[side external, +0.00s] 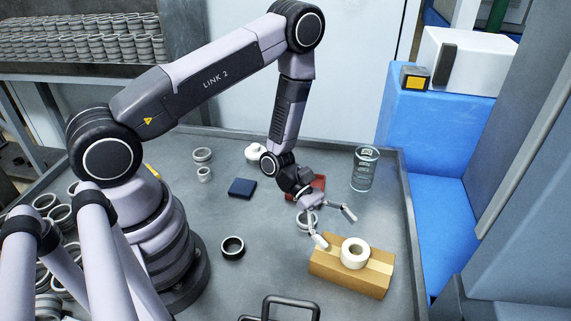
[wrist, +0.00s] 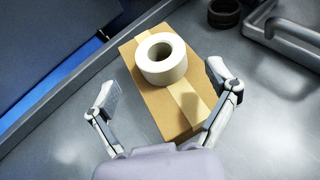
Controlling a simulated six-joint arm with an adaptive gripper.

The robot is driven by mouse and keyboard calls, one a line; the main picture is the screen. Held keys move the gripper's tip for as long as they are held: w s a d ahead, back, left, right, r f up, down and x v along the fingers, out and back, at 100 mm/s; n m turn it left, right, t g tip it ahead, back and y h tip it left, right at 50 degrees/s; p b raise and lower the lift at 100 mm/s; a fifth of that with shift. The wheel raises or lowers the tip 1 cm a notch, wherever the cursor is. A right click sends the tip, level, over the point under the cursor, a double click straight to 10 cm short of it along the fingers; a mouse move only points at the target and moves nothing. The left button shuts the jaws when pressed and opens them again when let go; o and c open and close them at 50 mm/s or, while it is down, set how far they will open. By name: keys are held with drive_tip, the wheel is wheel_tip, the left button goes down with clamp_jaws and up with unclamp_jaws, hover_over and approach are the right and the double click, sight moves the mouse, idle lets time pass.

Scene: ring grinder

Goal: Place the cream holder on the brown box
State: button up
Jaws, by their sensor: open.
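The cream holder (side external: 355,253), a thick ring like a tape roll with a hole through it, lies flat on top of the brown box (side external: 328,268). In the wrist view the holder (wrist: 152,66) rests toward the far end of the box (wrist: 160,105), partly over its pale tape strip. My gripper (side external: 335,228) is open and empty. Its fingers are spread wide above the near part of the box, one on each side, apart from the holder.
A dark ring (side external: 232,248), a navy block (side external: 242,188) and grey rings (side external: 203,156) lie to the left. A metal handle (side external: 290,304) is at the front. The table's raised right edge is near the box.

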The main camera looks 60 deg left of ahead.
drive_tip(key=w+v, duration=0.1)
drive_tip(key=v, duration=0.5)
drive_tip(key=s+a+r+m+g+y, duration=0.15)
drive_tip(key=s+r+m, duration=0.35)
drive_tip(key=r, duration=0.5)
drive_tip(key=s+r+m+g+y, duration=0.2)
drive_tip(key=r+m+g+y, duration=0.1)
drive_tip(key=r+m, duration=0.5)
drive_tip(key=s+a+r+m+t+y, duration=0.7)
drive_tip(key=s+r, duration=0.4)
drive_tip(key=r, duration=0.2)
drive_tip(key=shift+a+r+t+y, duration=0.4)
drive_tip(key=shift+a+y, duration=0.45)
drive_tip(key=shift+a, duration=0.4)
